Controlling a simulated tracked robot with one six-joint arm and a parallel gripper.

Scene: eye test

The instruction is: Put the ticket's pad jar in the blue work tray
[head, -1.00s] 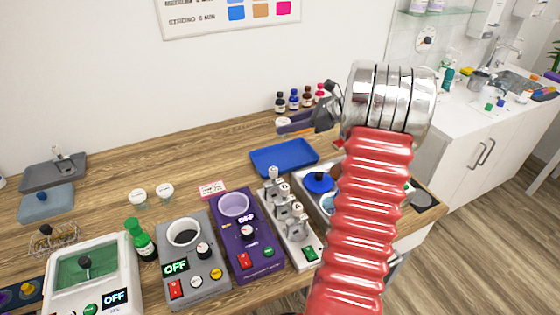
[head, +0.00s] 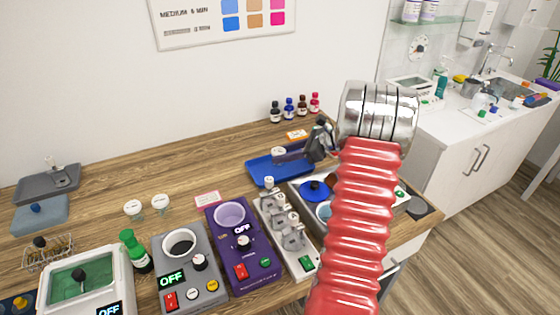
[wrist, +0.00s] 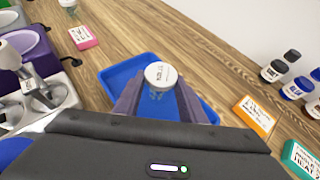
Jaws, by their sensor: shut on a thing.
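A small clear jar with a white, printed lid (wrist: 160,74) is between the fingers of my gripper (wrist: 160,90), which is shut on it. The jar's lid also shows in the head view (head: 279,151). The blue work tray (wrist: 120,72) lies on the wooden bench, under the jar in both views. The tray (head: 262,176) shows no other thing in it, though my gripper covers part of it. I cannot tell whether the jar touches the tray floor. The lid's print is too small to read.
Two similar white-lidded jars (head: 133,208) stand on the bench at left. A pink card (head: 207,198) lies behind the purple device (head: 240,255). An orange card (wrist: 256,115) and several dark bottles (wrist: 273,71) are close right of the tray. A metal-fitted rack (head: 290,235) stands in front.

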